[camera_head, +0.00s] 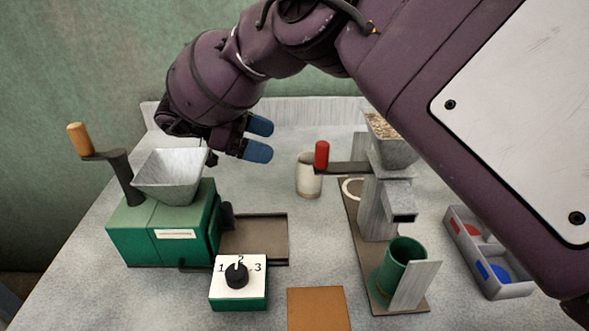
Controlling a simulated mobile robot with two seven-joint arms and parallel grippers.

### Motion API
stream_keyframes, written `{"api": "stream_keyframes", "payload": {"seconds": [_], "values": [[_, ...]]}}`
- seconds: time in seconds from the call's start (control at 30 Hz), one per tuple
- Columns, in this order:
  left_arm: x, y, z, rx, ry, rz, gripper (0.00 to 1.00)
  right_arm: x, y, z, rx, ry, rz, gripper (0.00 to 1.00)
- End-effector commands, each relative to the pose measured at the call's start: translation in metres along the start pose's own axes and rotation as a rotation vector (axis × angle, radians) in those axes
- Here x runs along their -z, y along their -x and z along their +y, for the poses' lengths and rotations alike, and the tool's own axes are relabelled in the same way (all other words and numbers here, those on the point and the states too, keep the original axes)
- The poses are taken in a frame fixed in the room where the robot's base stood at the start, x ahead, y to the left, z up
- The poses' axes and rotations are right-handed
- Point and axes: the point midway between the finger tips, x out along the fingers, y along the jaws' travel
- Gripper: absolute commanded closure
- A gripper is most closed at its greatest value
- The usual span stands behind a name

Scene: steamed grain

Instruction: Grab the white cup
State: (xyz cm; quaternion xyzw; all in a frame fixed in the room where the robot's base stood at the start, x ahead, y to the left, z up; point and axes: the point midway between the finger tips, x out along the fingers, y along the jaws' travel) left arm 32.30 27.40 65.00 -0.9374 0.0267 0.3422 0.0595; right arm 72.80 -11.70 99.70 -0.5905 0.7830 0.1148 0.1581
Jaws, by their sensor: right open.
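The white cup (306,178) stands upright on the table in the middle of the head view. The red crank knob of the machine to its right overlaps its right edge in the picture. My right gripper (263,138), with blue fingertips, is above and to the left of the cup in the picture. Its fingers are apart with nothing between them, and they do not touch the cup. My left gripper is not in view.
A green mill (160,232) with a grey hopper and crank stands left. A dial box (238,282) and a brown mat (318,309) are in front. A grey machine (377,208) holding a green cup (401,262) stands right, beside a divided tray (490,262).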

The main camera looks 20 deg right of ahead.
Motion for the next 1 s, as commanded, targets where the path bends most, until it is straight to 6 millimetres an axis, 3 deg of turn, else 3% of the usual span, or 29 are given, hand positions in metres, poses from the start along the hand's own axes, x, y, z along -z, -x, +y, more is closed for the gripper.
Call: {"api": "stream_keyframes", "payload": {"seconds": [0.07, 0.5, 0.77, 1.0], "values": [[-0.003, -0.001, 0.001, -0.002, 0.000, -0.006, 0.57, -0.010, -0.004, -0.001, -0.004, 0.011, 0.002, 0.11], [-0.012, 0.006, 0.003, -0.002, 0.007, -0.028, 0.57, -0.009, -0.051, -0.001, -0.007, 0.011, 0.001, 0.11], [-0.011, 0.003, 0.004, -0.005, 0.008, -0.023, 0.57, -0.011, -0.065, 0.000, -0.006, 0.012, 0.001, 0.11], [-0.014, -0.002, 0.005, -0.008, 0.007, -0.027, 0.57, -0.018, -0.097, 0.002, -0.008, 0.014, 0.002, 0.11]]}}
